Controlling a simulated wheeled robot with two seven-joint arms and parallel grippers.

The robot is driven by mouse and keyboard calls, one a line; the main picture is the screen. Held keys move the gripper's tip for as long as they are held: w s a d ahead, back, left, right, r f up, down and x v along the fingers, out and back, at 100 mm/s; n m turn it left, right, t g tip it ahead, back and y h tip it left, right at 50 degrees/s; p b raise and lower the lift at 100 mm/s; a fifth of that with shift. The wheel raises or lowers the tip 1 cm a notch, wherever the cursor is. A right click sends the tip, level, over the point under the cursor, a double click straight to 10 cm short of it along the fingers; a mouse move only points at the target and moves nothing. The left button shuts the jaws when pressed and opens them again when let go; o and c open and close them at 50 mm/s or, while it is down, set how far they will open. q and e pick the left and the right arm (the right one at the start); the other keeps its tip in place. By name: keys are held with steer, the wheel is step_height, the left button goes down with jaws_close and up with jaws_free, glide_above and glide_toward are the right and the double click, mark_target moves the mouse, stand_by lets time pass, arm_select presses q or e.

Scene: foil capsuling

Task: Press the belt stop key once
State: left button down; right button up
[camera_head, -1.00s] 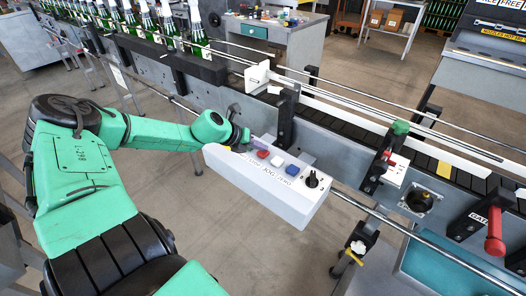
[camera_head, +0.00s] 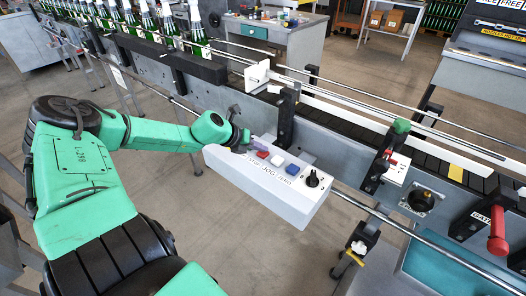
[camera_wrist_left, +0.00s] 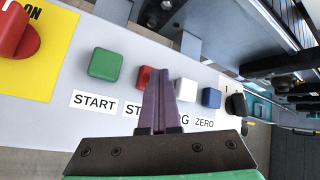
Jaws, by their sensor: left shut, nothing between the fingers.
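The white control box (camera_head: 262,190) on the conveyor's near side carries a row of keys. The red key (camera_head: 263,155), labelled "ST…" in the left wrist view (camera_wrist_left: 144,77), is partly covered there by my fingers. My left gripper (camera_wrist_left: 161,72) is shut and empty, its purple fingers over the panel between the red key and the white key (camera_wrist_left: 186,90). In the head view my left gripper (camera_head: 254,143) is at the red key's left side. I cannot tell whether the fingertips touch the panel or the key. My right gripper is not in view.
Nearby are the green START key (camera_wrist_left: 106,64), blue ZERO key (camera_wrist_left: 211,97), black knob (camera_head: 313,180) and a red switch on a yellow plate (camera_wrist_left: 18,32). Rails and brackets of the conveyor (camera_head: 345,118) run behind the box. Bottles (camera_head: 150,22) stand at the upper left.

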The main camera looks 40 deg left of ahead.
mark_target(260, 154)
arm_select(q)
steer(key=shift+r+p, duration=0.8)
steer(key=shift+r, duration=0.1)
steer(key=shift+r, duration=0.1)
step_height(260, 154, up, 5)
steer(key=p, duration=0.5)
stand_by(0.3)
